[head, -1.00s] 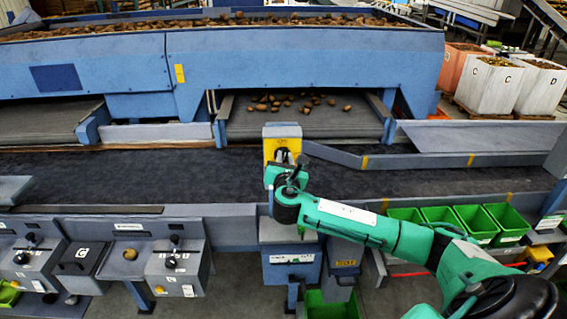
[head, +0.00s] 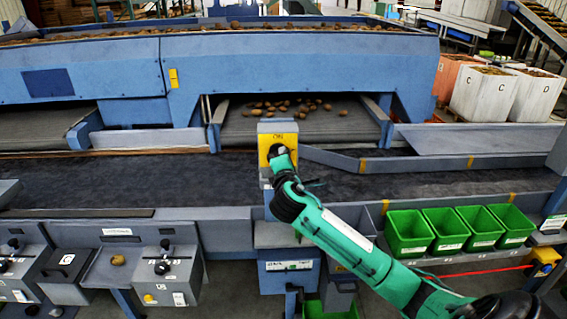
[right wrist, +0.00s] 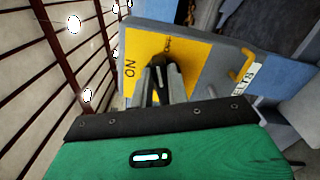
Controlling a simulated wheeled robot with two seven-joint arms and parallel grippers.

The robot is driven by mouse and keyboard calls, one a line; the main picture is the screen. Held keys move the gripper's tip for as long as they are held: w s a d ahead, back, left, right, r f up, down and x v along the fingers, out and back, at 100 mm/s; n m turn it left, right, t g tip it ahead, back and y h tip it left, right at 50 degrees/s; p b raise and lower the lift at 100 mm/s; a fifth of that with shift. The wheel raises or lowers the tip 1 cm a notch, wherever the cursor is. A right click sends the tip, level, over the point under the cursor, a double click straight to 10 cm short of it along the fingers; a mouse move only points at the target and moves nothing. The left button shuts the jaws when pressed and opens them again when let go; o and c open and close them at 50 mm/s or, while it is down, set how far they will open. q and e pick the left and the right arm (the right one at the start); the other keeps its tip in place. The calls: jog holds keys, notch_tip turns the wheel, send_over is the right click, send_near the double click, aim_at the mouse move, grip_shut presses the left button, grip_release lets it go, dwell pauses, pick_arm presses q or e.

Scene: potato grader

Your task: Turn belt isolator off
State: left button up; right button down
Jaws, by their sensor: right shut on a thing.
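The belt isolator (head: 289,127) is a grey box with a yellow face plate at the near side of the dark belt. The word ON shows at the top of the plate. In the right wrist view the yellow plate (right wrist: 190,70) also carries the word ON at its left. My right gripper (head: 280,154) is at the plate, shut on the isolator's dark handle (right wrist: 153,84). The fingers and wrist hide most of the handle, so its exact angle is unclear. My left gripper is not in view.
Potatoes (head: 285,105) lie on the feed belt behind the isolator. Green bins (head: 446,228) stand at the right. Control boxes (head: 167,275) with black levers stand at the lower left. White crates (head: 485,95) stand at the back right. A grey rail (head: 420,164) runs right of the isolator.

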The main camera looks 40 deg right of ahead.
jog(key=shift+f+m+b, duration=0.2)
jog(key=shift+m+b, duration=0.25)
jog(key=shift+m, duration=0.6)
jog(key=shift+f+m+b, duration=0.2)
jog(key=shift+m+b, duration=0.25)
jog(key=shift+m, duration=0.6)
jog(key=c, duration=1.4)
grip_release()
jog(key=shift+o, duration=0.2)
jog(key=b+v, duration=0.3)
jog(key=v, duration=1.1)
jog(key=shift+d+b, duration=0.2)
jog(key=shift+b, duration=0.15)
